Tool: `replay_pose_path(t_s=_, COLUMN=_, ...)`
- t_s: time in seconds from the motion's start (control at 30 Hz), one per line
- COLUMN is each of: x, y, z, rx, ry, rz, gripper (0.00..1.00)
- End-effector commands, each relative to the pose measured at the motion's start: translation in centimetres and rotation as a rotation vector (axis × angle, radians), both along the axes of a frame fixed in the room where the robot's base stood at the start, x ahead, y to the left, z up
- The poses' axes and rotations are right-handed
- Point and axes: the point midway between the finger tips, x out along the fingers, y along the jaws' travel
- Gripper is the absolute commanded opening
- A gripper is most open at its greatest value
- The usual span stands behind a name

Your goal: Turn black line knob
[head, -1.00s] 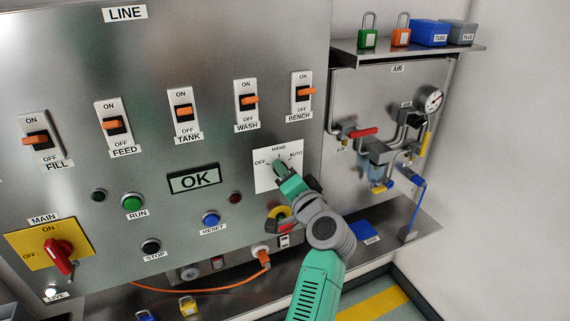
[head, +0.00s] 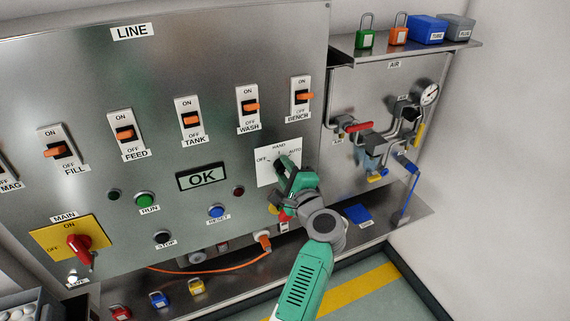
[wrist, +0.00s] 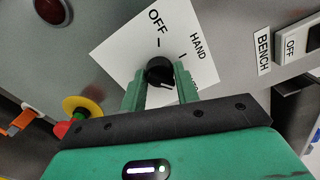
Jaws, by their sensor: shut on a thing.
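The black line knob (wrist: 159,71) sits on a white plate (head: 265,171) marked OFF, HAND and AUTO, at the right of the steel panel. My gripper (wrist: 160,79) is shut on the knob, with one green finger on each side of it in the wrist view. In the head view my gripper (head: 284,168) reaches the plate from the lower right and hides most of the knob. The OFF and HAND marks show in the wrist view; I cannot tell clearly which mark the knob points at.
A red-and-yellow stop button (wrist: 76,112) lies close below the plate, partly behind my gripper in the head view. The BENCH switch (head: 300,97) is above right. The OK display (head: 202,177) is to the left. A shelf edge (head: 400,222) runs below.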

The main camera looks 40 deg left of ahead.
Motion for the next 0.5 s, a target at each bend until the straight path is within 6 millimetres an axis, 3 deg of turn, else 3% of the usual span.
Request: replay_pose_path(t_s=0.5, x=0.03, y=-0.07, z=-0.10, rx=0.061, ry=0.134, rz=-0.002, gripper=0.08)
